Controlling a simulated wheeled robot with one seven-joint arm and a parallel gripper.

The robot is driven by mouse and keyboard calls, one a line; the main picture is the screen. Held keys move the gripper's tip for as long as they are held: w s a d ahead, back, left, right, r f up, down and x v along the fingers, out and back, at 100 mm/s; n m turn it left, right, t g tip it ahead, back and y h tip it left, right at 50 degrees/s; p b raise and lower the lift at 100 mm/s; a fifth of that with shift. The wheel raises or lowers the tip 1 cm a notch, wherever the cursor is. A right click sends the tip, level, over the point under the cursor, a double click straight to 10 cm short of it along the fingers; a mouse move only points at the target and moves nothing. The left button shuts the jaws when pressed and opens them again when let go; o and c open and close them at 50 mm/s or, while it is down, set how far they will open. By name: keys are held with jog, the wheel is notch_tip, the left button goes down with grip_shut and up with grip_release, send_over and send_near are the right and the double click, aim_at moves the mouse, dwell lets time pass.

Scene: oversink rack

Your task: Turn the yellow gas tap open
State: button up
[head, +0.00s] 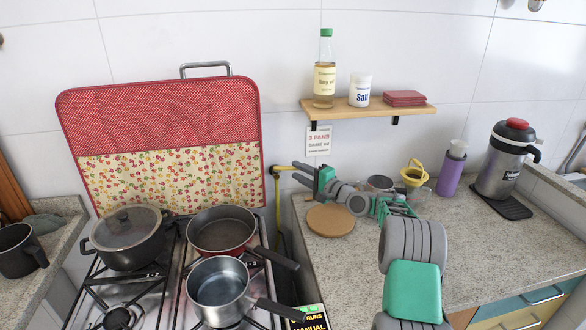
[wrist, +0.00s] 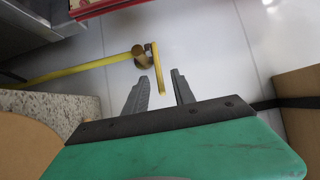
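The yellow gas tap shows in the wrist view as a yellow lever (wrist: 157,66) beside a brass-coloured valve body (wrist: 140,57). The valve is on a yellow pipe (wrist: 85,69) running along the white wall. In the head view the yellow tap (head: 281,168) is small, at the corner behind the stove. My gripper (head: 296,172) points left toward it, just right of it. In the wrist view my gripper (wrist: 160,76) is open, with the lever's free end in the gap between its fingers. I see no finger clearly touching the lever. The depth between them is hard to judge.
The stove holds a lidded pot (head: 130,232), a pan (head: 222,232) and a saucepan (head: 220,284). A red fabric-covered panel (head: 165,110) stands behind it. A round board (head: 331,220) lies on the counter under my arm. A shelf (head: 370,108) is above.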

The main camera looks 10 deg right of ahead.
aim_at(293, 168)
jog(key=x, duration=0.3)
jog(key=shift+w+a, duration=0.15)
jog(key=shift+w, duration=0.05)
jog(key=shift+c, duration=0.2)
grip_shut()
jog(key=shift+f, duration=0.1)
dwell(1.0)
